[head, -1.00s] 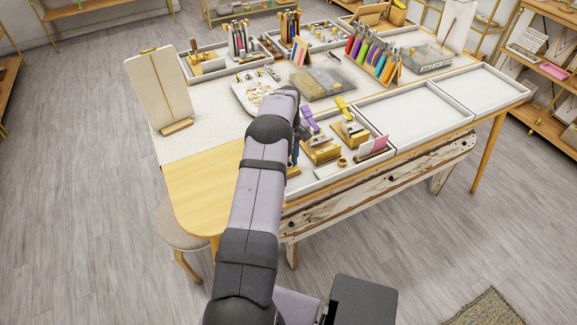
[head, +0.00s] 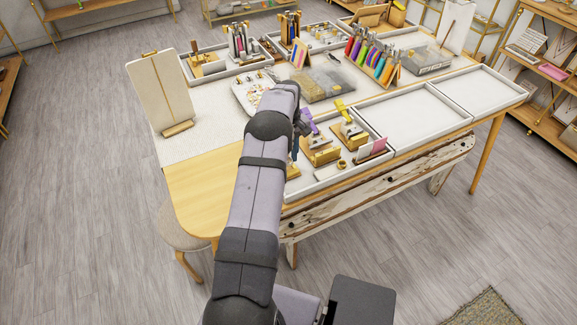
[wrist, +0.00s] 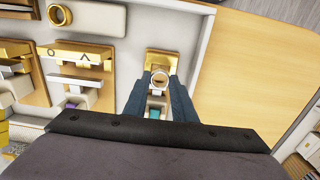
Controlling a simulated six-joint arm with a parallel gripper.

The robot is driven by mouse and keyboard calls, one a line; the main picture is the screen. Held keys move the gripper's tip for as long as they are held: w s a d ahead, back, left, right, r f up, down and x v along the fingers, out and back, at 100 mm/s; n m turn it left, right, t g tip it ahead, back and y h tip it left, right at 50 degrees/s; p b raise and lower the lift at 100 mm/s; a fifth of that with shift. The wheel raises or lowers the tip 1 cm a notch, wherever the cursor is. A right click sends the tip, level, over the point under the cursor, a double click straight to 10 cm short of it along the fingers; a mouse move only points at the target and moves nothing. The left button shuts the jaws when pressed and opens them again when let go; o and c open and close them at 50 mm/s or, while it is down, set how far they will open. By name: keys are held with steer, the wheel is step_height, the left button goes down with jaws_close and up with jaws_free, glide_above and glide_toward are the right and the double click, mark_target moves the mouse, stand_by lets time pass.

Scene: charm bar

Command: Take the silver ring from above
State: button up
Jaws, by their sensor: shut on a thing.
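The silver ring (wrist: 160,78) stands out in the wrist view between my fingertips, over a small gold-coloured block with a pale top (wrist: 162,58). My gripper (wrist: 161,86) is shut on the ring, with one dark blue finger on each side. A small teal patch (wrist: 155,113) shows between the fingers, closer to the wrist. In the head view my own arm hides the ring and most of the gripper, which is at the left end of the front tray (head: 322,186).
In the tray to the left in the wrist view are gold-and-white stands (wrist: 80,58) and a gold ring-shaped piece (wrist: 58,14). Bare wooden tabletop (wrist: 255,65) lies to the right, beyond the white tray wall (wrist: 205,75). Two empty tray sections (head: 412,117) are at the right.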

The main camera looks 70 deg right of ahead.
steer(key=shift+r+p, duration=0.75)
steer(key=shift+r, duration=0.75)
